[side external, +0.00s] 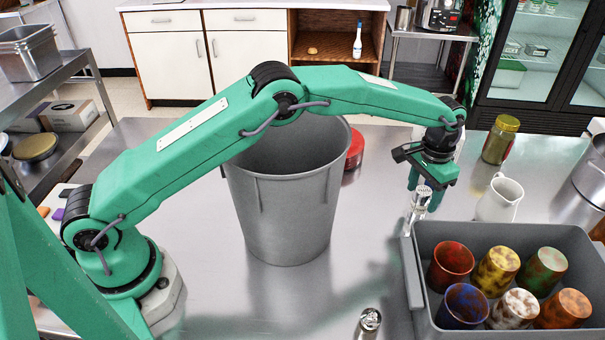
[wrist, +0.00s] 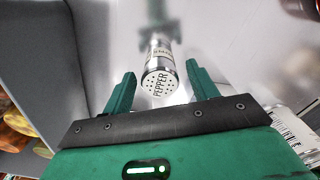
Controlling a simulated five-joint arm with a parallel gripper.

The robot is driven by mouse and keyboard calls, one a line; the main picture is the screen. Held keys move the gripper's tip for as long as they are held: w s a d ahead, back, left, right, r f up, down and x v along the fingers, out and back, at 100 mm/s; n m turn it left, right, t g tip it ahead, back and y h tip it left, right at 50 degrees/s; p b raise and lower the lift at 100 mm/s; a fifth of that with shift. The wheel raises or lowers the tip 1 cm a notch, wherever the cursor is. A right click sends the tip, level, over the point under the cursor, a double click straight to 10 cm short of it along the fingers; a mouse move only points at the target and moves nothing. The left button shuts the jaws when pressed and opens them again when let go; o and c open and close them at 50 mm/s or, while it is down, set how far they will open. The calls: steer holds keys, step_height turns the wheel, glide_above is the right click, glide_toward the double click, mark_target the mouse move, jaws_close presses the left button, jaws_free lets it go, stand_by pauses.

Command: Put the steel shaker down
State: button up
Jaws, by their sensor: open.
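A steel shaker (side external: 418,207) with a perforated top stands just outside the back left corner of the grey tub, on the steel table as far as I can see. A second metal-topped shaker (side external: 369,322) is cut off at the front edge of the side view.
The grey tub (side external: 418,285) holds several mottled cups. Table between bin and tub is clear.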

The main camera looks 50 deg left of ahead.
step_height(320, 180, up, 8)
steer(key=shift+f, duration=0.1)
steer(key=shift+o, duration=0.4)
